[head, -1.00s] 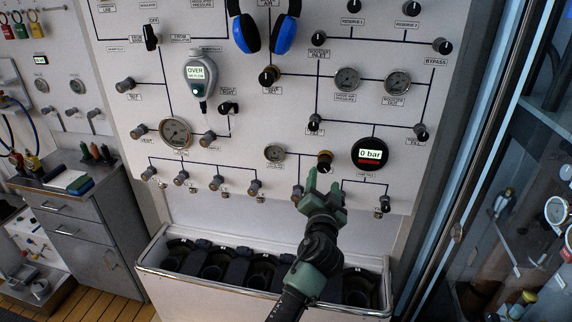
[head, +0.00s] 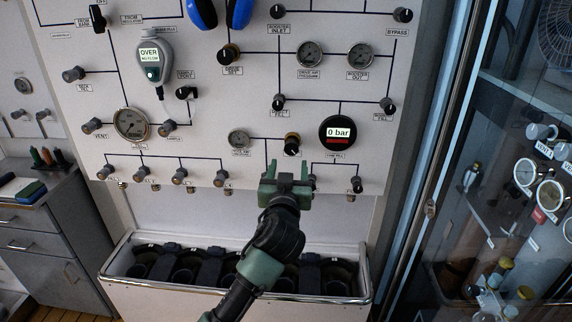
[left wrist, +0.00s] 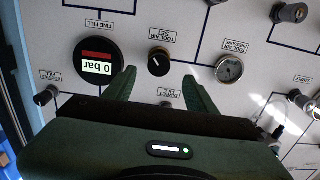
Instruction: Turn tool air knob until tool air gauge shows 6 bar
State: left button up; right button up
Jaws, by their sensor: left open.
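The tool air knob (head: 292,144), black with a brass-coloured collar, sits low on the white panel. It also shows in the left wrist view (left wrist: 159,65), labelled "TOOL AIR SET" upside down. The round tool air gauge (head: 239,139) is left of the knob in the head view and right of it in the left wrist view (left wrist: 229,69). Its needle is too small to read. My left gripper (head: 287,175) is open and empty just below the knob in the head view. In the left wrist view the knob lies between and beyond the fingertips, apparently untouched.
A round fine fill display (head: 338,133) reading "0 bar" is right of the knob. A small knob (head: 357,185) is lower right. A row of valve knobs (head: 179,174) lines the panel's lower left. An open bin (head: 235,286) stands below the panel.

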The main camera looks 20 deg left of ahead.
aim_at(291, 150)
pick_arm(q)
jog(key=p+x, duration=0.2)
jog(key=x, duration=0.5)
jog(key=shift+w+r, duration=0.1)
jog(key=shift+w, duration=0.1)
